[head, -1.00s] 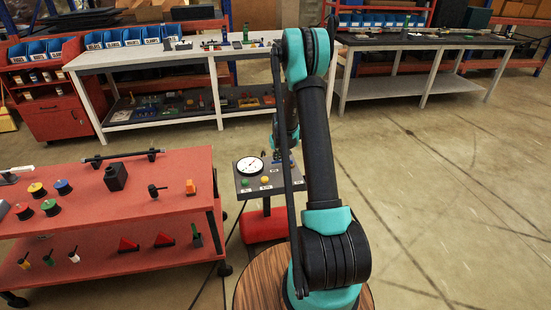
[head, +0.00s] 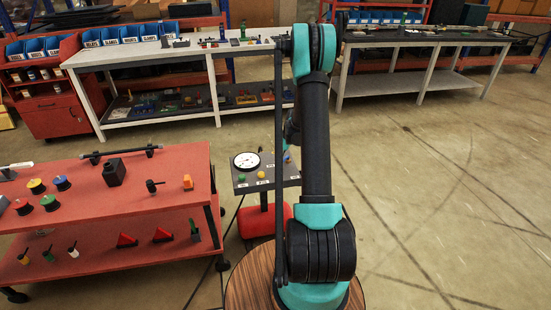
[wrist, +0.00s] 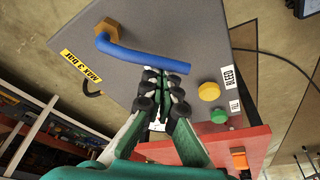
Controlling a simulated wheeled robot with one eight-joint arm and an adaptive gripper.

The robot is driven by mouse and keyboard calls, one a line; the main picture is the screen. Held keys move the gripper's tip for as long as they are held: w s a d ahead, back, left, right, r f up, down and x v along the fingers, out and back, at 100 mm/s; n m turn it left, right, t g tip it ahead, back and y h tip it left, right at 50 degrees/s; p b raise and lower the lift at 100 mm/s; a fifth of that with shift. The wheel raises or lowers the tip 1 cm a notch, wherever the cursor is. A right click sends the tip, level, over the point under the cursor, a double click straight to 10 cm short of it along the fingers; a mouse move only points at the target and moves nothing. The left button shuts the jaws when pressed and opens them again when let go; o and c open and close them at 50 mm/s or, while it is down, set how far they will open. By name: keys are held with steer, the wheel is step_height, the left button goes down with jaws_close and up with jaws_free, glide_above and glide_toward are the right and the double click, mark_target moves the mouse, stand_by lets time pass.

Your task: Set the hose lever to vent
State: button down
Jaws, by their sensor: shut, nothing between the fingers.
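A dark panel (wrist: 180,30) fills the middle of the wrist view. On it a bent blue tube-like handle (wrist: 150,57) runs from a brass hex fitting (wrist: 107,28) to a free end at the right. My gripper (wrist: 155,76) is shut and empty, its fingertips at or just beside the middle of the blue part; I cannot tell whether they touch. No label reading vent is visible. My arm hides the gripper and most of the blue part there.
The panel carries a yellow button (wrist: 209,91), a green button (wrist: 219,116) and BLEED, FILL and MAX 3 BAR labels. A red cart (head: 130,197) with loose parts stands left. White (head: 150,58) and dark-topped (head: 430,40) benches stand behind. Floor at right is clear.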

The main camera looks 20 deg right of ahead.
steer(key=s+d+n, duration=0.1)
steer(key=n, duration=0.1)
steer(key=s+d+n+g, duration=0.1)
steer(key=n, duration=0.1)
steer(key=shift+y, duration=0.3)
steer(key=shift+s+d, duration=0.25)
steer(key=shift+d, duration=0.35)
steer(key=shift+s+d, duration=0.2)
steer(key=shift+d, duration=0.35)
steer(key=shift+s+d, duration=0.1)
steer(key=shift+d, duration=0.1)
